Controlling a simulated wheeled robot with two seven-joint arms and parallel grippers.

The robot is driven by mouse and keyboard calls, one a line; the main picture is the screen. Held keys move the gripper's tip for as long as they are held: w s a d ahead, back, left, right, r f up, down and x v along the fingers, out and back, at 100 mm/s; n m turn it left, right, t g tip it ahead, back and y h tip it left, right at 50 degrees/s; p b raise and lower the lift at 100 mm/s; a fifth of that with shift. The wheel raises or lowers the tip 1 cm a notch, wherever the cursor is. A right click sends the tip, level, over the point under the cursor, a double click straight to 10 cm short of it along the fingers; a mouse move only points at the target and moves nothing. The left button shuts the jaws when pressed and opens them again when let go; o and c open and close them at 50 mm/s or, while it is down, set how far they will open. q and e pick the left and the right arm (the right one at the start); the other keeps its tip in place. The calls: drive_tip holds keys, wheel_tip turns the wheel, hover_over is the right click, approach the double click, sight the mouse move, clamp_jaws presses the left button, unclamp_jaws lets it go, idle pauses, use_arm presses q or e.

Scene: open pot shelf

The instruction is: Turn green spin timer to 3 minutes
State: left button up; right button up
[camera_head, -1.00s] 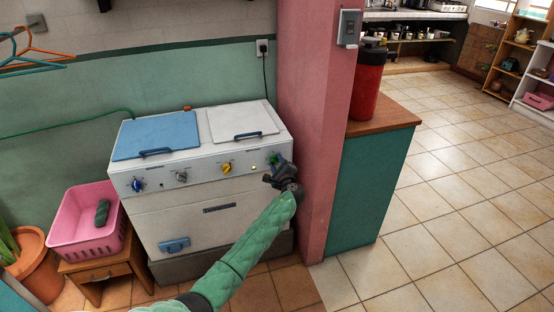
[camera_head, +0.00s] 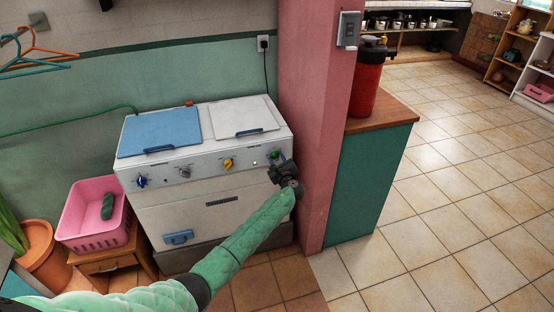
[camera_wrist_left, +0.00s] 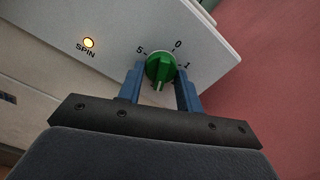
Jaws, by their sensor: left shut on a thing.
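The green spin timer knob (camera_head: 274,155) is at the right end of the washer's front panel. In the left wrist view the green knob (camera_wrist_left: 160,67) has 5 on its left, 0 above and 1 on its right. A pale mark on its ridge points down in the picture; the lower numbers are hidden. My left gripper (camera_head: 278,164) is at the knob. Its blue fingers (camera_wrist_left: 160,84) are either side of the knob, shut on it. The spin lamp (camera_wrist_left: 89,42) glows yellow. My right gripper is not in view.
The twin-lid washer (camera_head: 205,220) stands against the green wall. A pink pillar (camera_head: 312,130) is close on the right of the gripper. A counter (camera_head: 368,185) with a red container (camera_head: 367,90) is beyond it. A pink basket (camera_head: 90,240) is at left. Tiled floor is clear at right.

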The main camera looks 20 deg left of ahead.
use_arm(q)
drive_tip(key=shift+f, duration=0.1)
drive_tip(key=o, duration=1)
drive_tip(key=shift+b+v, duration=0.65)
drive_tip(key=shift+v, duration=3.25)
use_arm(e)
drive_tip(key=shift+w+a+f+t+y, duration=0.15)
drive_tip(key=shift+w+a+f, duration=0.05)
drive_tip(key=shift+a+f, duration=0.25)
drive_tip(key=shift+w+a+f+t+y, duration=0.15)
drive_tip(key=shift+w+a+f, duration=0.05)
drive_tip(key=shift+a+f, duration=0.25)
use_arm(q)
drive_tip(key=shift+d, duration=0.1)
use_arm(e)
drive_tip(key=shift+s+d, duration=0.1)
